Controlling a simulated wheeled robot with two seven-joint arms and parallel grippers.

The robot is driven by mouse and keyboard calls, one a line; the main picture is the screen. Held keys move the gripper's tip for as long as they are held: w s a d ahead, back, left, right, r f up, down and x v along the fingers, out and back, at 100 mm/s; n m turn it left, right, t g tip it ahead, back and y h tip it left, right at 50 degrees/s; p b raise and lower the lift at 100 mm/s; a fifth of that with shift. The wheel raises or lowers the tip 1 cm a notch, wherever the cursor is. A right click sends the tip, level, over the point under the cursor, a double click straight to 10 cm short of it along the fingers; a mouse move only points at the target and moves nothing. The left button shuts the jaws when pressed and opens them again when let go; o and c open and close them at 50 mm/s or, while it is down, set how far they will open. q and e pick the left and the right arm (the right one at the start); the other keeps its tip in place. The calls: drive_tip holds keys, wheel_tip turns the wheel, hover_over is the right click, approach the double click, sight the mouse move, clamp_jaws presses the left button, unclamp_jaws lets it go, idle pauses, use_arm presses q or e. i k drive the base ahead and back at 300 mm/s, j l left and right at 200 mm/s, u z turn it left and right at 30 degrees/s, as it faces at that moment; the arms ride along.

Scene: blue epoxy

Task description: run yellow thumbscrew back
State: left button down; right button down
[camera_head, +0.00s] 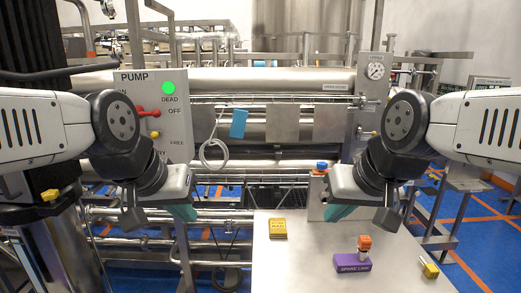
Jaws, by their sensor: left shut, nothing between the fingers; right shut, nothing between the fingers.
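Another small yellow knob (155,134) is on the pump panel (181,98), just below the red lever (147,112). My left gripper (182,212) is shut and empty, below the panel and apart from it. My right gripper (341,212) is shut and empty, over the far part of the steel table, below and left of the post's yellow part.
The steel table (300,270) holds a yellow tag (277,228), a purple block (352,263) with an orange-topped piece (364,243), and a yellow and silver padlock-like piece (430,269). A blue tag (238,124) hangs near a looped cable. Pipes run behind.

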sight(50, 194)
drive_tip(key=j, duration=3.05)
drive_tip(key=k+z, duration=0.25)
drive_tip(key=z, duration=0.3)
drive_tip(key=k+l, duration=0.05)
drive_tip(key=l, duration=0.05)
